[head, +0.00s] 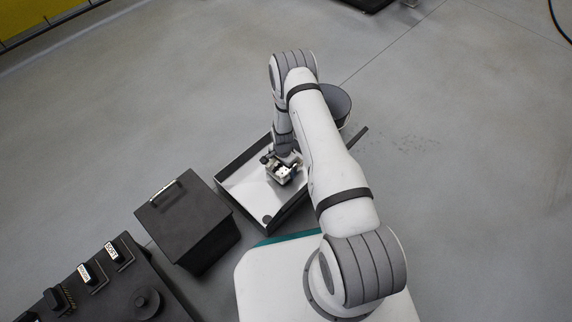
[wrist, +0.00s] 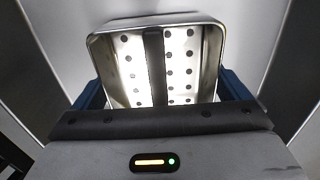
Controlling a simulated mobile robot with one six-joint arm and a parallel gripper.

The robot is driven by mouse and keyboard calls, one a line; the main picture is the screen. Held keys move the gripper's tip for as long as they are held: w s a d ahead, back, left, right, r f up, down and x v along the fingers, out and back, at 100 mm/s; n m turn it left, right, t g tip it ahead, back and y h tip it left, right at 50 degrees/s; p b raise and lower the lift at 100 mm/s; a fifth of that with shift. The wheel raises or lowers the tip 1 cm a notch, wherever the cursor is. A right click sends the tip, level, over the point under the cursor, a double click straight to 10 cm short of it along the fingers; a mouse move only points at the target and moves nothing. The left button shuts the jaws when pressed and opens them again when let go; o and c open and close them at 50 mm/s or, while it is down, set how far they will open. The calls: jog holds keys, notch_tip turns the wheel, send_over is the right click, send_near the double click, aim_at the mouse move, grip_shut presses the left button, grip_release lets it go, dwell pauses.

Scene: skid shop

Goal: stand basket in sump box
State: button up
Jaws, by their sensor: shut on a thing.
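A small bright metal basket (wrist: 187,62) with rows of round holes and a dark bar across its middle fills the centre of the wrist view. My gripper (wrist: 162,88) is shut on it, with blue fingers at its left and right sides. In the head view my gripper (head: 281,161) points down with the basket (head: 285,175) inside the outline of an open dark-walled tray (head: 233,196) with a shiny floor. I cannot tell whether the basket touches that floor. A black box (head: 186,222) with a handle on its closed top stands left of the tray; no label identifies either as the sump box.
A dark round spot (head: 267,219) marks the tray floor near its front corner. A grey bucket (head: 337,104) stands behind the tray, partly hidden by my arm. A black bench (head: 132,285) with labelled fittings is at lower left. Open floor lies to the right.

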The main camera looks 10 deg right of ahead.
jog(key=shift+f+b, duration=0.4)
jog(key=shift+b, duration=0.05)
dwell(0.3)
jog(key=o, duration=0.7)
jog(key=shift+r+p, duration=2.55)
jog(key=shift+r, duration=1.5)
